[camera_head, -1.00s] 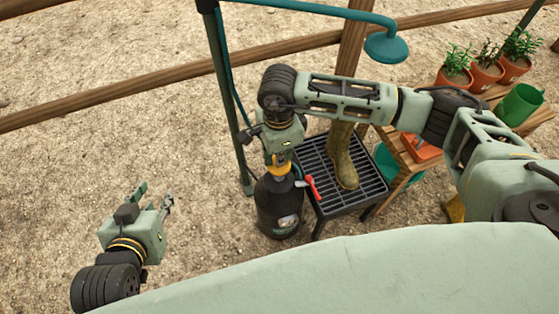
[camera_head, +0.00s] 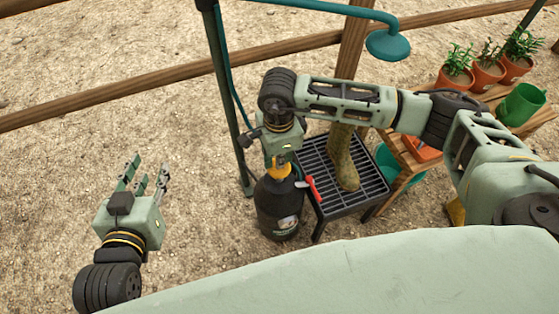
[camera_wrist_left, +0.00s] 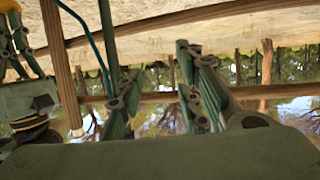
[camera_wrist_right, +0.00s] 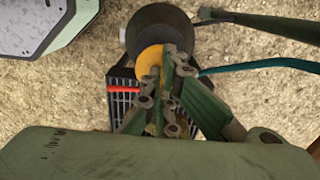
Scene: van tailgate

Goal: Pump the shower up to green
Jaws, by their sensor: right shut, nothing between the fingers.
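The pressure tank of the shower (camera_head: 277,205) is a dark bottle standing upright on the gravel, with a yellow-orange pump top (camera_head: 278,169). A pale round patch (camera_head: 287,223) on its front is too small to read. My right gripper (camera_wrist_right: 172,60) is shut and empty, fingertips down directly over the yellow top (camera_wrist_right: 149,61); whether they touch cannot be told. The teal shower head (camera_head: 387,46) hangs from its pipe above. My left gripper (camera_head: 145,172) is open and empty in the air left of the tank; its spread fingers also show in the left wrist view (camera_wrist_left: 160,85).
A wooden bench (camera_head: 405,157) with potted plants stands further right. A dark post (camera_head: 228,100) rises behind. Gravel at left is clear.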

